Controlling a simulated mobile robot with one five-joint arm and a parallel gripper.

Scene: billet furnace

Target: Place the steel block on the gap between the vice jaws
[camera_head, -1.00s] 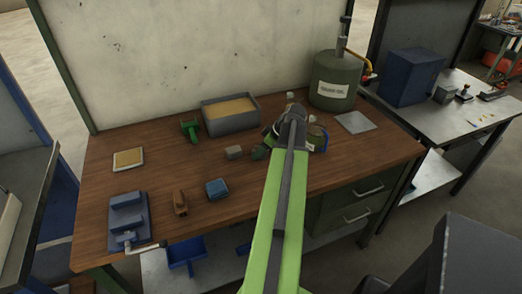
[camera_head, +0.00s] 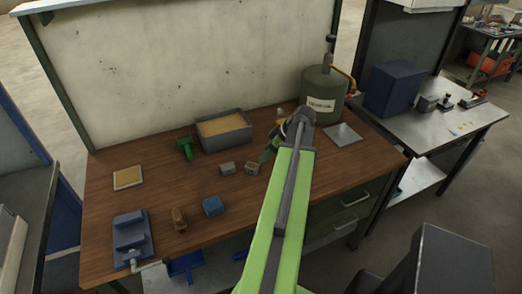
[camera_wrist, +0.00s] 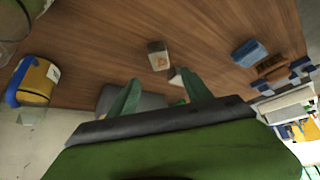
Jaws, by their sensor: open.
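Two small grey blocks, a left one (camera_head: 227,168) and a right one (camera_head: 252,168), lie close together mid-bench; I cannot tell which is the steel block. In the wrist view, one pale block (camera_wrist: 158,56) sits beyond the fingers, with another (camera_wrist: 177,77) partly behind a finger. The blue vice (camera_head: 132,238) is at the bench's front left, its handle toward the front edge; its gap is hard to make out. My gripper (camera_wrist: 163,90) is open and empty, its green fingers spread. In the head view it is right of the blocks, partly hidden by my arm.
A blue block (camera_head: 213,206) and a brown object (camera_head: 180,219) lie between the blocks and the vice. A grey tray (camera_head: 222,133), green object (camera_head: 185,149) and tank (camera_head: 322,95) stand behind. Bare wood lies left of centre.

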